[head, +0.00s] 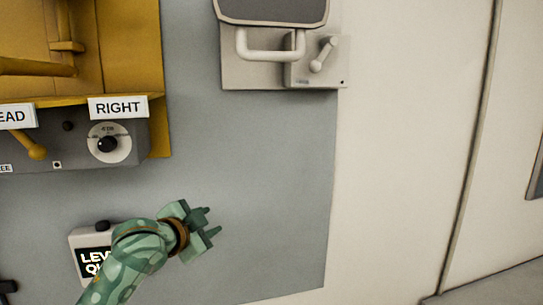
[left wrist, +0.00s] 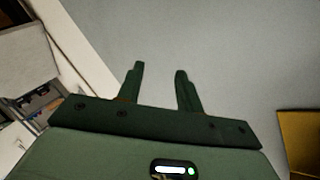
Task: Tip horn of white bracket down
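A white bracket (head: 240,74) is fixed at the top of the grey wall panel in the head view. It has a rounded white bar (head: 268,57) and a small lever (head: 323,54) on a box at its right. A dark grey face with a pale rim, seemingly the horn (head: 272,9), sits above the bar and is cut off by the top edge. My left gripper (head: 213,222) is well below the bracket, apart from it, pointing right. In the left wrist view its two fingers (left wrist: 159,70) are apart with nothing between them. My right gripper is not in view.
A yellow housing (head: 120,40) with a RIGHT label (head: 118,107) and a grey box with a dial (head: 109,143) are at the left. A white labelled box (head: 84,240) is partly behind my left arm. The panel (head: 270,160) between gripper and bracket is clear.

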